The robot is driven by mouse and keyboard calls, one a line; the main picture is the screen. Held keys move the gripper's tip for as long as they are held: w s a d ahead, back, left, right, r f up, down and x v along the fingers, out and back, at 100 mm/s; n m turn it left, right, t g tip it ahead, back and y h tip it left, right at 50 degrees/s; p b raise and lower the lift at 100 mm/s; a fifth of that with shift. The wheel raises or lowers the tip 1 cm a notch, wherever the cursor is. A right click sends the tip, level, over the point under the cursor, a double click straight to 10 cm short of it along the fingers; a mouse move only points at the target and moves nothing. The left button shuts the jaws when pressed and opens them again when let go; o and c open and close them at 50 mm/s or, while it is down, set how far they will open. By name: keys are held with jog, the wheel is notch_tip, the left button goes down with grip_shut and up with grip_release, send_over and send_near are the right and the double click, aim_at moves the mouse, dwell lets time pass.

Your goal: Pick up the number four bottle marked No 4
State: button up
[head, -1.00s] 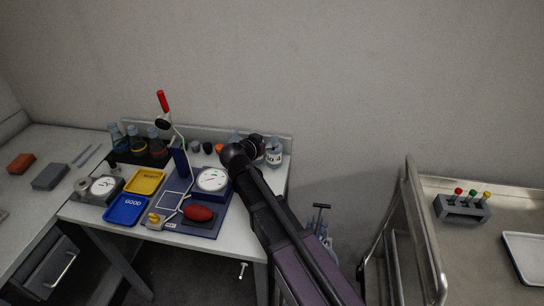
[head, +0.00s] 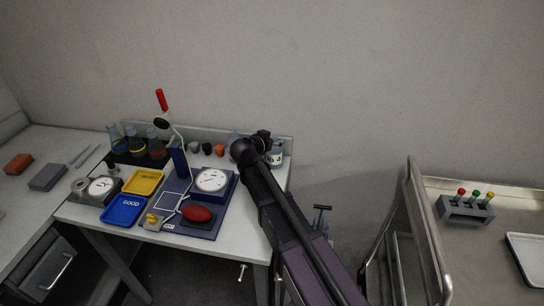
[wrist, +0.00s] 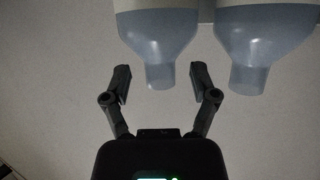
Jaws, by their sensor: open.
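A clear bottle (head: 276,159) with a white label showing a 4 stands at the right back end of the bench, partly hidden behind my gripper (head: 264,137). Another clear bottle (head: 233,136) stands to its left, mostly covered by my arm. The wrist view shows two bluish bottles upside down, a left one (wrist: 160,45) and a right one (wrist: 247,50). My gripper (wrist: 161,78) is open and empty, its fingers on either side of the left bottle's neck in the picture. No label shows there, and I cannot tell the depth between fingers and neck.
Small stoppers (head: 207,149) and a blue stand with a dial (head: 212,181) lie left of my arm. Flasks (head: 134,143) and yellow and blue trays (head: 125,210) are further left. A metal cart (head: 440,275) with a tube rack is at right.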

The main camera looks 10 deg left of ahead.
jog(key=shift+w+f, duration=0.1)
jog(key=shift+w, duration=0.15)
jog(key=shift+d, duration=0.1)
grip_shut()
dwell(0.3)
